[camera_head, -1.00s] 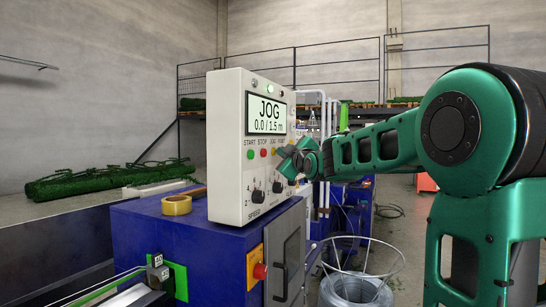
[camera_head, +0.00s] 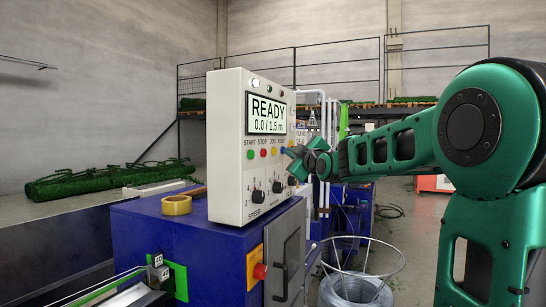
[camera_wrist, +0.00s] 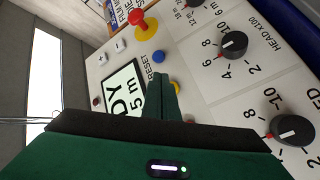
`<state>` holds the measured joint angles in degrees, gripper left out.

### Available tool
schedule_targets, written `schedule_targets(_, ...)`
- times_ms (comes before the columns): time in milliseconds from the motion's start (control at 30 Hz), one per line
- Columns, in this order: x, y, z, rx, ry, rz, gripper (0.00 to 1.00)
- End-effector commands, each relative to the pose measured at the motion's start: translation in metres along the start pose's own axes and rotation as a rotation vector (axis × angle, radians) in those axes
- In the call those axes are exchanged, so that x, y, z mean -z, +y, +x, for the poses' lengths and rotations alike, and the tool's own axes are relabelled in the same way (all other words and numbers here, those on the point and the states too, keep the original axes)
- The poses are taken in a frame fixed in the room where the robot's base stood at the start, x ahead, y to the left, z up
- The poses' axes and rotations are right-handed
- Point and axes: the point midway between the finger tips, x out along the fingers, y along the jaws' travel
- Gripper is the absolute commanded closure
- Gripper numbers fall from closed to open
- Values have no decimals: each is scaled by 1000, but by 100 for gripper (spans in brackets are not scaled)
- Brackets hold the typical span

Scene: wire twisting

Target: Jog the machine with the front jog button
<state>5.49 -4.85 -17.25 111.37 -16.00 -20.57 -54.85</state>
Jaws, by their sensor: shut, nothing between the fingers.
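The control panel (camera_head: 228,190) is a white box whose screen (camera_head: 268,115) reads "READY" and "0.0 / 1.5 m". The yellow jog button (camera_head: 273,152) sits in the button row under the screen. My gripper (camera_head: 287,152) is shut and empty, at the right side of that row and apart from the jog button. In the wrist view my gripper's fingertips (camera_wrist: 164,80) point at the panel, and the yellow jog button (camera_wrist: 176,88) shows partly beside them. The blue reset button (camera_wrist: 159,57) lies just beyond the tips.
A green start button (camera_head: 250,154) and red stop button (camera_head: 263,153) are left of jog. Black dials (camera_wrist: 233,44) sit lower on the panel. A tape roll (camera_head: 176,205) lies on the blue cabinet (camera_head: 190,250). A wire basket (camera_head: 358,285) stands below my arm.

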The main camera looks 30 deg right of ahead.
Motion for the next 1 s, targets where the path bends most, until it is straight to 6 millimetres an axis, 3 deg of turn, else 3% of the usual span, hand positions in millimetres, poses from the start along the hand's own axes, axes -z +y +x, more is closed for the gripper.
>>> schedule_targets(400,-17,17,-23,-1,-1,1,100)
schedule_targets(1000,-19,16,-26,5,-4,4,100)
